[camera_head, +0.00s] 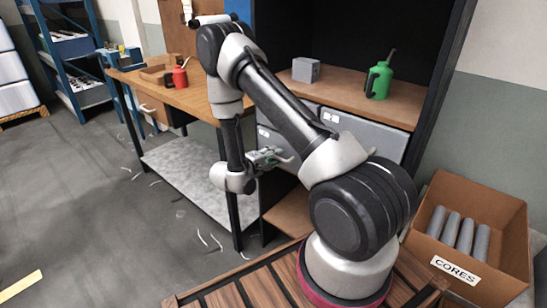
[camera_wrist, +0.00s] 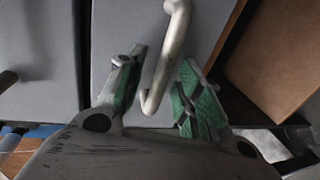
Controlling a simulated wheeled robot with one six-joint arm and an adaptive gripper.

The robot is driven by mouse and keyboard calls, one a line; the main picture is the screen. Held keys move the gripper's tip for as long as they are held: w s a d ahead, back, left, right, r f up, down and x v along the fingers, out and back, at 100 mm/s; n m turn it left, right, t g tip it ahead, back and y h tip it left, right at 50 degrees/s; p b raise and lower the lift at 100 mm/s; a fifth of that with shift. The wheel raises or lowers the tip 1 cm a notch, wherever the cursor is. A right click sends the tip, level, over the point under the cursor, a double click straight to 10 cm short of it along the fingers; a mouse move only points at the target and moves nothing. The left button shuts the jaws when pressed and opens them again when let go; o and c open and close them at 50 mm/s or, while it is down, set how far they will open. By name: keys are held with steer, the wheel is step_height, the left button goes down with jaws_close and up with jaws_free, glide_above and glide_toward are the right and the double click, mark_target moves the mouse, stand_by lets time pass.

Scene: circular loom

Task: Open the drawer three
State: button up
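Grey drawers (camera_head: 370,132) sit in the dark cabinet below its wooden shelf; small white labels on the fronts are too small to read, so I cannot tell which is drawer three. My gripper (camera_head: 272,157) is at the drawer fronts, partly hidden by my arm. In the wrist view my gripper (camera_wrist: 158,72) is open, with one green-padded finger on each side of a metal bar handle (camera_wrist: 172,50) on a grey drawer front (camera_wrist: 120,30). The handle lies between the fingers, with gaps showing. The drawer looks closed, though my arm hides much of it.
A cardboard box of cores (camera_head: 480,275) stands at the right. A green oil can (camera_head: 378,82) and a grey block (camera_head: 306,70) are on the shelf. A wooden workbench (camera_head: 190,97) with a red can (camera_head: 180,77) adjoins at left. Floor at far left is mostly clear.

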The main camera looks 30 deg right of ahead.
steer(key=shift+d, duration=0.1)
jaws_close()
steer(key=f+v, duration=0.2)
steer(key=v, duration=1.1)
steer(key=a+f+v, duration=0.1)
steer(key=f+v, duration=0.2)
steer(key=v, duration=1)
steer(key=shift+s+a+f, duration=0.2)
steer(key=shift+a+f, duration=0.05)
steer(key=shift+f, duration=0.1)
jaws_free()
